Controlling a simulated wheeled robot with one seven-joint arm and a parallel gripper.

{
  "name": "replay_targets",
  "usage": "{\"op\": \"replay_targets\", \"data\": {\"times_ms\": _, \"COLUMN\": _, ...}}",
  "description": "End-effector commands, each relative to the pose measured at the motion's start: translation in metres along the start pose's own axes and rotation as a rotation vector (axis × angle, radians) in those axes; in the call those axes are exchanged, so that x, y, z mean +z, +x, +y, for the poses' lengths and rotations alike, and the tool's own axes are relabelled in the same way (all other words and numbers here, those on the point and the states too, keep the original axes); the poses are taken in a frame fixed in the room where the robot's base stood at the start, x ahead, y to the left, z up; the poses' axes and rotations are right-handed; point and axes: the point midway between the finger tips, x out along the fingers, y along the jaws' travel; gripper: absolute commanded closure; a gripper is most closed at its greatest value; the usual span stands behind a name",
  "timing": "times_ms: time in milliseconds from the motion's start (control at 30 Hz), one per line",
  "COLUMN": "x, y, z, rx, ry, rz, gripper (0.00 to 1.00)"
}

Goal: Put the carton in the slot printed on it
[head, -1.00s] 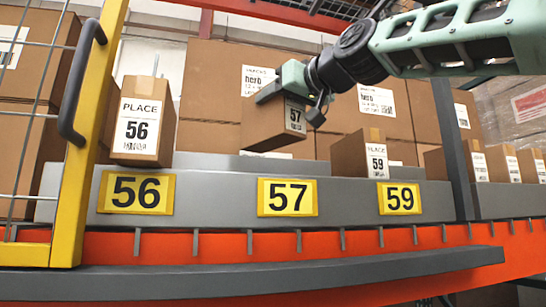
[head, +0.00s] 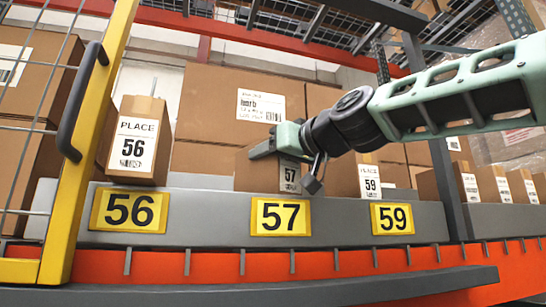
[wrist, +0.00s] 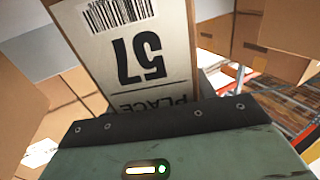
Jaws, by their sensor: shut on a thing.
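A brown carton (head: 256,172) with a white label reading 57 is in my gripper (head: 278,145). In the head view it is at the slot above the yellow 57 plate (head: 280,217), behind the grey ledge lip. Its lower edge is hidden, so I cannot tell if it touches the ledge. In the wrist view the carton's label (wrist: 137,62) shows 57 and PLACE upside down, close against the gripper. My gripper is shut on the carton from above.
Carton 56 (head: 138,140) stands to the left above its plate (head: 129,210). Carton 59 (head: 369,181) stands close on the right above plate 59 (head: 393,218). Large cartons (head: 222,105) are stacked behind. A yellow gate post (head: 88,150) stands at the left.

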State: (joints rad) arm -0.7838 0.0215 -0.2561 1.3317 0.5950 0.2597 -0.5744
Motion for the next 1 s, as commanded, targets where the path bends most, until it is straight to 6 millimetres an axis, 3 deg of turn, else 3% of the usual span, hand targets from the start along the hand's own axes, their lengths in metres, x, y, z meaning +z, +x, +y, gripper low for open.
{"op": "replay_targets", "data": {"times_ms": 33, "x": 0.002, "y": -0.001, "z": 0.000, "rx": 0.001, "ry": 0.000, "rz": 0.003, "gripper": 0.83}}
{"op": "replay_targets", "data": {"times_ms": 67, "x": 0.002, "y": 0.000, "z": 0.000, "rx": 0.000, "ry": 0.000, "rz": 0.000, "gripper": 0.40}}
{"op": "replay_targets", "data": {"times_ms": 133, "x": 0.002, "y": 0.000, "z": 0.000, "rx": 0.000, "ry": 0.000, "rz": -0.001, "gripper": 0.24}}
{"op": "replay_targets", "data": {"times_ms": 533, "x": -0.002, "y": -0.003, "z": 0.000, "rx": 0.000, "ry": 0.000, "rz": 0.001, "gripper": 0.24}}
{"op": "replay_targets", "data": {"times_ms": 1000, "x": 0.002, "y": -0.095, "z": 0.000, "rx": 0.001, "ry": 0.001, "rz": 0.002, "gripper": 0.24}}
